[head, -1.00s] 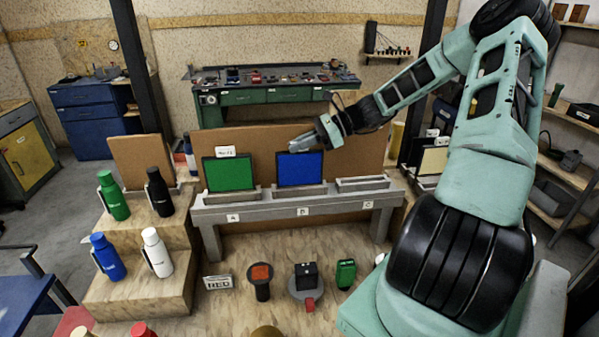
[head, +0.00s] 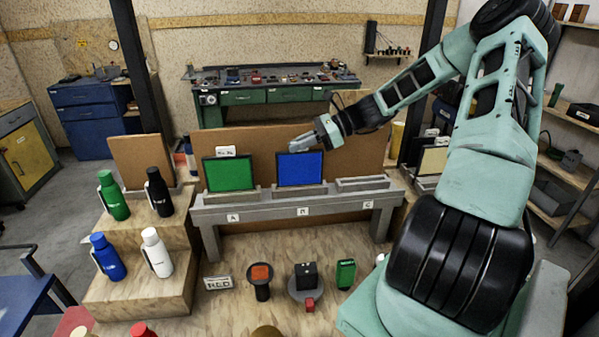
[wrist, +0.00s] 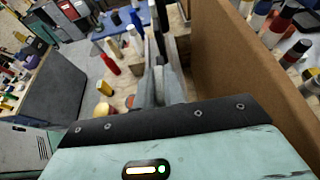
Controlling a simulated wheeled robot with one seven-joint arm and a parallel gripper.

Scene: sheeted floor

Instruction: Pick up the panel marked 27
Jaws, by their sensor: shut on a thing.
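A blue panel (head: 300,171) stands upright in the middle slot, marked B, of the grey rack (head: 290,205). My gripper (head: 303,143) is shut on its top edge. In the wrist view my fingers (wrist: 162,88) close on a thin dark panel seen edge-on (wrist: 159,45). A green panel (head: 229,174) stands in slot A with a white tag (head: 225,151) above it. The tag's writing is too small to read surely, and I see no clear 27 on the blue panel. Slot C (head: 362,184) is empty.
A brown board (head: 355,148) stands close behind the rack. Steps with several bottles (head: 152,252) are at the left. More panels (head: 433,160) stand at the right, partly behind my arm. Small items, including a green one (head: 345,273), lie in front of the rack.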

